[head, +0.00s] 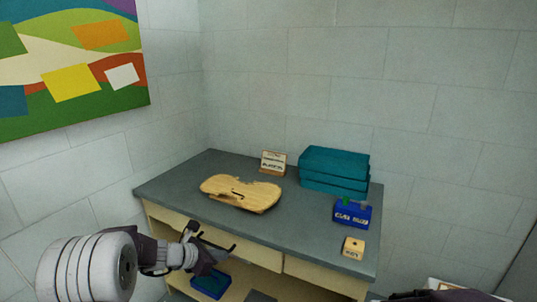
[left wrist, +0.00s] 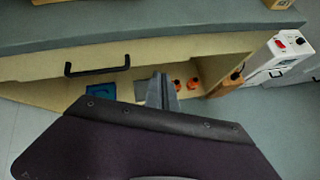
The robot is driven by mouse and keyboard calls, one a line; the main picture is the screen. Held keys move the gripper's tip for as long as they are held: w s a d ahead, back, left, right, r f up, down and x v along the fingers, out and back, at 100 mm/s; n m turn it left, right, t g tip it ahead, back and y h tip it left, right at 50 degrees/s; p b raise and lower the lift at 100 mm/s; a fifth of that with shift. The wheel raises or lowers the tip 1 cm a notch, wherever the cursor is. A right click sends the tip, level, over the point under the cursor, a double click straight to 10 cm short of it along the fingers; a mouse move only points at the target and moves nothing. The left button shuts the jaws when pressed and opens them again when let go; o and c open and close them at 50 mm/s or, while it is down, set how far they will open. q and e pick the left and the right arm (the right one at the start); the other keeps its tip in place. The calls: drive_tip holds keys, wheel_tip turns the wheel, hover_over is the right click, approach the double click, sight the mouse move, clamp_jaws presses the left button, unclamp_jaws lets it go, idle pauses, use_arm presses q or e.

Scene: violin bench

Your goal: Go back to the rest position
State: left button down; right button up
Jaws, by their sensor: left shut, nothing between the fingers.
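My left gripper (head: 191,232) is in front of the bench's front edge, at the left drawer front. Its fingers are shut with nothing between them. The shut fingers also show in the left wrist view (left wrist: 160,90), pointing toward the space under the bench. A gap lies between the fingers and the bench top. My right gripper is not in view.
A pale wooden violin body (head: 240,194) lies on the grey bench (head: 300,226). A black drawer handle (left wrist: 97,66) sticks out near the gripper.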

use_arm(q)
drive_tip(key=s+d+f+m+g, duration=0.1)
drive_tip(key=s+d+m+g, duration=0.1)
drive_tip(key=s+d+m, duration=0.4)
drive_tip(key=s+d+m+g, duration=0.2)
drive_tip(key=s+m, duration=0.2)
drive_tip(key=s, duration=0.3)
drive_tip(key=s+a+f+m+g+y, duration=0.2)
drive_tip(key=s+a+f+m+y, duration=0.15)
drive_tip(key=s+m, duration=0.45)
drive_tip(key=s+a+f+m+g+y, duration=0.1)
drive_tip(key=s+a+f+m+y, duration=0.1)
drive_tip(key=s+a+m, duration=0.5)
wheel_tip(320, 180, up, 16)
drive_tip(key=w+d+m+p, duration=0.1)
drive_tip(key=d+p, duration=0.1)
drive_tip(key=p, duration=1.4)
drive_tip(key=shift+w+d+r+m+p, duration=0.25)
drive_tip(key=shift+w+d+m+p, duration=0.05)
drive_tip(key=shift+d+m+p, duration=0.1)
